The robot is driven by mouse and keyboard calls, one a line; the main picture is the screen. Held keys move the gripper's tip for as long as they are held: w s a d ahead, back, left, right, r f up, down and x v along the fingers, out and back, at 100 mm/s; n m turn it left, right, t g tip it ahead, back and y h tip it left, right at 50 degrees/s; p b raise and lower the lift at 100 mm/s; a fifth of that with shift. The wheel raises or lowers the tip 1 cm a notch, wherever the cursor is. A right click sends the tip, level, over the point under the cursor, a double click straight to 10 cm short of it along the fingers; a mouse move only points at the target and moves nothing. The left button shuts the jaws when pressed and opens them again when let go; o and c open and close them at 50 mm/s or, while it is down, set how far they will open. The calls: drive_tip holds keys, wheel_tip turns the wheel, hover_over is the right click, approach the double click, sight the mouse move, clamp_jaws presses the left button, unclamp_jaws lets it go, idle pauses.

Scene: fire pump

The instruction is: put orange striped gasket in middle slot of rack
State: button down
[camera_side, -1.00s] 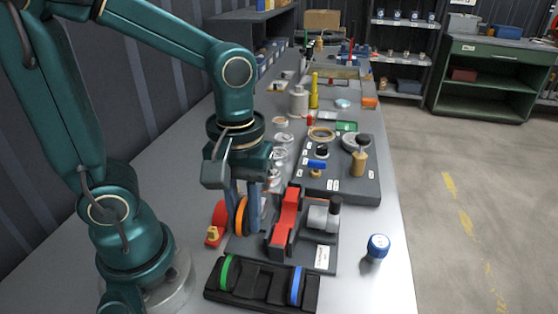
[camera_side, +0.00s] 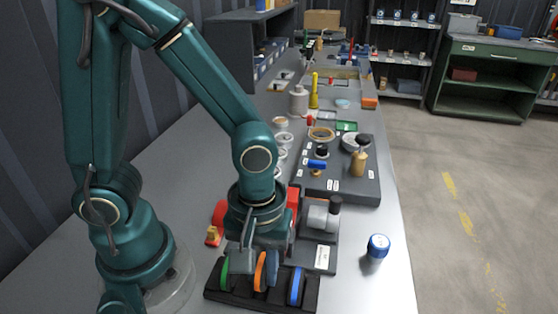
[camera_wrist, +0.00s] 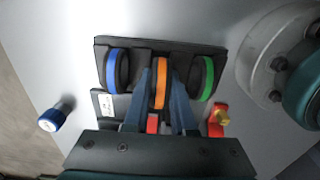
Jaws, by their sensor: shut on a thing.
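My gripper (camera_wrist: 161,100) is shut on the orange striped gasket (camera_side: 260,271), which stands upright between the fingers. The gasket also shows in the wrist view (camera_wrist: 160,82). The black rack (camera_side: 228,296) is below, with a green striped gasket (camera_side: 224,272) in its left slot and a blue striped gasket (camera_side: 296,286) in its right slot in the side view. The orange gasket is between those two, at the middle slot. In the wrist view the rack (camera_wrist: 140,44) lies around it. I cannot tell whether the gasket touches the slot bottom.
Behind the rack stands a grey and red pump fixture (camera_side: 319,232), partly hidden by my gripper. A red part with a yellow knob (camera_side: 212,237) is to the left. A blue-capped jar (camera_side: 378,247) stands at the right. The table right of the rack is clear.

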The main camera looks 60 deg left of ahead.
sight(260, 257)
drive_tip(key=shift+f, duration=0.35)
drive_tip(key=shift+f, duration=0.25)
drive_tip(key=c, duration=0.7)
unclamp_jaws()
drive_tip(key=shift+c, duration=0.2)
wheel_tip(260, 257, up, 13)
drive_tip(key=shift+r, duration=0.1)
drive_tip(key=shift+a+r+m, duration=0.15)
drive_tip(key=shift+a+m, duration=0.15)
drive_tip(key=a+m+t, duration=0.5)
drive_tip(key=a+m, duration=0.1)
drive_tip(key=m, duration=0.2)
drive_tip(key=shift+w+r+t, duration=0.15)
drive_tip(key=shift+r+t, duration=0.05)
drive_tip(key=shift+t, duration=0.1)
